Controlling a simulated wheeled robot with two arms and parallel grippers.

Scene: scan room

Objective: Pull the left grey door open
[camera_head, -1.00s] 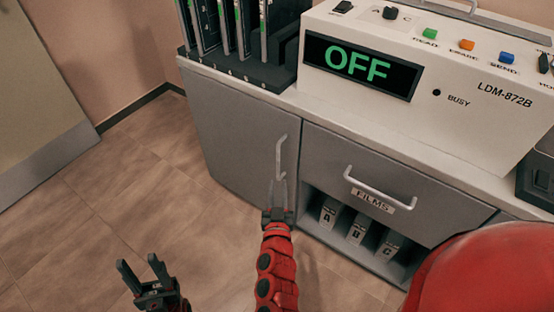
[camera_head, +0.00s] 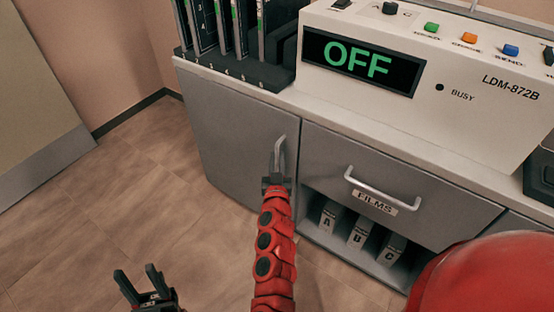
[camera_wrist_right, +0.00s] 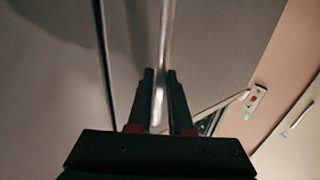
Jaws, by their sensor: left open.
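The left grey door (camera_head: 235,135) is shut in the cabinet front and has a vertical silver bar handle (camera_head: 283,145) near its right edge. My right gripper (camera_head: 277,168) is at the lower part of this handle. In the right wrist view, its two dark fingers (camera_wrist_right: 160,85) lie on either side of the silver handle bar (camera_wrist_right: 166,40). Whether they press on the bar is hard to tell. My left gripper (camera_head: 138,282) is open and empty, low in the head view, over the floor and away from the cabinet.
Right of the door is a FILMS drawer (camera_head: 405,185) with its own handle, above an open shelf of labelled boxes (camera_head: 360,235). A device reading OFF (camera_head: 440,75) and a black rack (camera_head: 240,72) stand on the counter. Floor (camera_head: 120,200) left of the cabinet is clear.

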